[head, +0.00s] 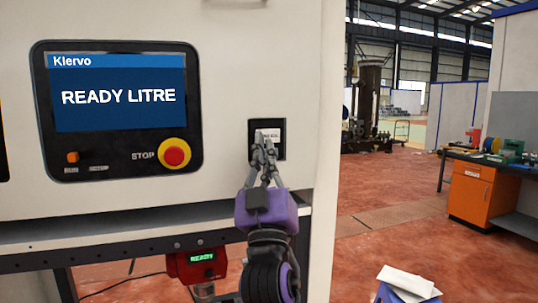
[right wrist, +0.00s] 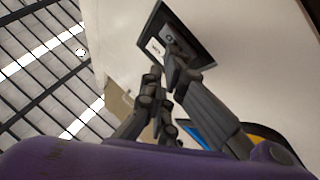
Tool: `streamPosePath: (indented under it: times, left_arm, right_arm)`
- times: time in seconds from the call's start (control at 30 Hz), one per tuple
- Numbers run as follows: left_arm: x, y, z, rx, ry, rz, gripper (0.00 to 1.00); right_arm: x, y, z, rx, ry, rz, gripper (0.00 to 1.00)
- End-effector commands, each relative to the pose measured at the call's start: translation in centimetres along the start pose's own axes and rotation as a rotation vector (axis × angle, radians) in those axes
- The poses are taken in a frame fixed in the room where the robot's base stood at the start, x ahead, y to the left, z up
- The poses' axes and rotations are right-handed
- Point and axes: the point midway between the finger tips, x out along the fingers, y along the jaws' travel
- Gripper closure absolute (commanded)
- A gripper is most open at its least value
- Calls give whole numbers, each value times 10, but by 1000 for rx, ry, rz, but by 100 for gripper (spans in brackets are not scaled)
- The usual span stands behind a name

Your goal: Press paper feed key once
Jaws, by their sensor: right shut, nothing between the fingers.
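A small black-framed panel (head: 281,151) is set in the pale machine front, right of the display. A white label (head: 270,134) shows in it; its lettering is too small to read. My right gripper (head: 264,142) is shut and empty, its fingertips in front of this panel and hiding part of it. In the right wrist view, the panel (right wrist: 192,33) lies just beyond the fingertips (right wrist: 165,75), with a white label (right wrist: 155,47) and a small grey part beside it. I cannot tell which part is the paper feed key, or whether the fingers touch it. My left gripper is not in view.
The display (head: 118,95) reads "Klervo" and "READY LITRE". A red STOP button (head: 173,155) on a yellow base and a small orange button (head: 72,157) sit below it. A red device (head: 197,265) shows READY. A workbench (head: 483,155) stands far right.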

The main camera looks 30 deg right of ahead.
Motion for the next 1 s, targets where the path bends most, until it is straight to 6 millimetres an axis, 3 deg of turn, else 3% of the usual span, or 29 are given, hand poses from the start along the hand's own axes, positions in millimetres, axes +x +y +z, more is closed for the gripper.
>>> streamPosePath:
  times: [0.73,1.0]
  left_arm:
    - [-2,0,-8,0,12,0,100]
    - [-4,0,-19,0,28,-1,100]
  right_arm:
    - [-13,9,-8,-1,-1,0,100]
    - [-30,22,-22,1,0,1,100]
